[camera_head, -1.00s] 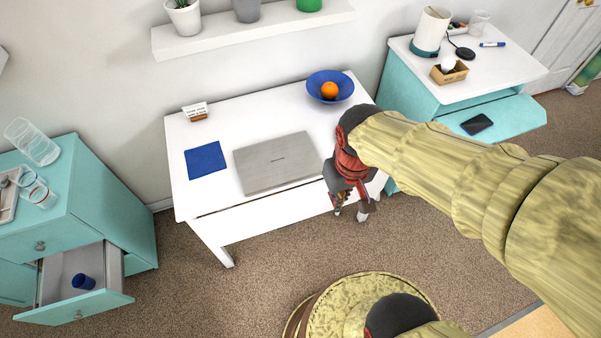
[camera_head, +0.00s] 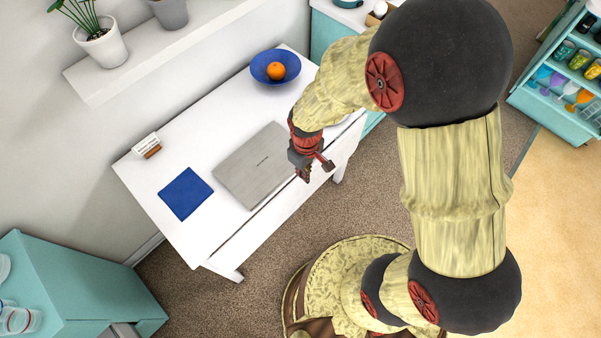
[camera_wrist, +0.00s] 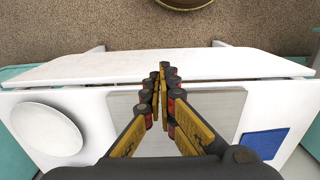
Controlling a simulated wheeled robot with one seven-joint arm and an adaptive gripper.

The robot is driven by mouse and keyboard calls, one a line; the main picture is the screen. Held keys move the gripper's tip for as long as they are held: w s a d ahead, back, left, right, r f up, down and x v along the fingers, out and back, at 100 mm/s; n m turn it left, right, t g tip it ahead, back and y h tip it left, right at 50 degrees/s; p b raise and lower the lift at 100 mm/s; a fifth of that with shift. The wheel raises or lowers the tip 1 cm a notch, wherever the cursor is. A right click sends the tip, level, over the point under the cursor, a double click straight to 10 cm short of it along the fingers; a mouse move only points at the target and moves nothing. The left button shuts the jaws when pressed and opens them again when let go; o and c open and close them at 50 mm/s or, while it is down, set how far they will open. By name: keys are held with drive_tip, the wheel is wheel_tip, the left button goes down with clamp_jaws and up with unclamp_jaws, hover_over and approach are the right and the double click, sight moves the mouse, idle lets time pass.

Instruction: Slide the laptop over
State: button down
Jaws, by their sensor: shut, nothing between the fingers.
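A closed grey laptop (camera_head: 250,172) lies flat on the white desk (camera_head: 215,235), near its front edge. It also shows in the wrist view (camera_wrist: 228,108), beneath my fingers. My gripper (camera_head: 310,175) is by the laptop's right end in the head view and covers part of it. In the wrist view my gripper (camera_wrist: 163,72) is shut and empty, its tips across the laptop's edge toward the desk's front. I cannot tell whether the tips touch the laptop.
A blue square mat (camera_head: 186,193) lies left of the laptop. A blue bowl (camera_head: 262,76) with an orange (camera_head: 276,71) stands at the back right. A white plate (camera_wrist: 45,128) shows in the wrist view. A card holder (camera_head: 147,145) sits at the back left.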

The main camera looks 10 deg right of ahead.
sight(266, 152)
drive_tip(key=f+b, duration=0.1)
drive_tip(key=f, duration=0.2)
drive_tip(key=w+a+f+b, duration=0.1)
drive_tip(key=f, duration=0.2)
drive_tip(key=w+f+b, duration=0.1)
drive_tip(key=f, duration=0.2)
drive_tip(key=shift+w+a, duration=0.2)
drive_tip(key=shift+a, duration=0.1)
drive_tip(key=shift+w+a+r, duration=0.1)
drive_tip(key=shift+w+a, duration=0.2)
drive_tip(key=shift+w, duration=0.15)
drive_tip(key=shift+w+a, duration=0.1)
drive_tip(key=w+a, duration=0.2)
drive_tip(key=w, duration=0.2)
drive_tip(key=w+a, duration=0.3)
drive_tip(key=w, duration=0.1)
drive_tip(key=w+a, duration=0.3)
drive_tip(key=w, duration=0.1)
drive_tip(key=shift+w+a+r+p, duration=0.1)
drive_tip(key=shift+w+a+p, duration=0.1)
drive_tip(key=shift+p, duration=0.15)
drive_tip(key=shift+s+d, duration=0.1)
drive_tip(key=shift+s, duration=0.05)
